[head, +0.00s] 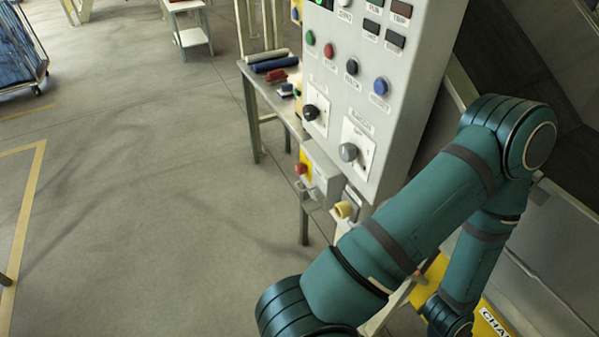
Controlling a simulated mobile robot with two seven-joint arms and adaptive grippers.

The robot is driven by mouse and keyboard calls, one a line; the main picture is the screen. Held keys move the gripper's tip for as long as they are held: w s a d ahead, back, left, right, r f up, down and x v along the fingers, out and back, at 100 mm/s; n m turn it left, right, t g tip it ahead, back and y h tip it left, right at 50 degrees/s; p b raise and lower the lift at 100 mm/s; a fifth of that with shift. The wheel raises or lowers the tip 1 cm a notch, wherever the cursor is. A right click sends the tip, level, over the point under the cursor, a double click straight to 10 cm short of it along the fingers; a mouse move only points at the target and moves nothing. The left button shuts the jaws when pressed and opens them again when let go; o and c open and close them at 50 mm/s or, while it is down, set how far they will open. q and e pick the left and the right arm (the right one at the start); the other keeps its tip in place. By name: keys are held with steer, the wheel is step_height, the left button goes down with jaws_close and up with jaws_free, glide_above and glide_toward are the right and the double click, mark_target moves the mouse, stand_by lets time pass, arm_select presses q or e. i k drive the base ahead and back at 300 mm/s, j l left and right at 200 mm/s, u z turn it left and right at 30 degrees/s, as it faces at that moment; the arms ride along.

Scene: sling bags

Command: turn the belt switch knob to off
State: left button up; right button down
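A light grey control panel (357,75) stands upright at centre right. Low on its face are two rotary knobs on white plates: a black knob (311,112) and a grey knob (348,152) to its right and lower. The print around them is too small to read, so I cannot tell which is the belt switch or which position either points to. One of my teal arms crosses the lower right, in front of the panel's lower right side. Neither of my grippers is in view, and nothing visible touches either knob.
Green, red, black and blue push buttons (381,87) sit above the knobs. A red button on a yellow box (301,169) is below the panel. A metal table (262,91) with rolls and small items stands behind it. The floor (130,190) at left is open.

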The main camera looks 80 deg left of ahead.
mark_target(301, 168)
steer(key=u, duration=2.35)
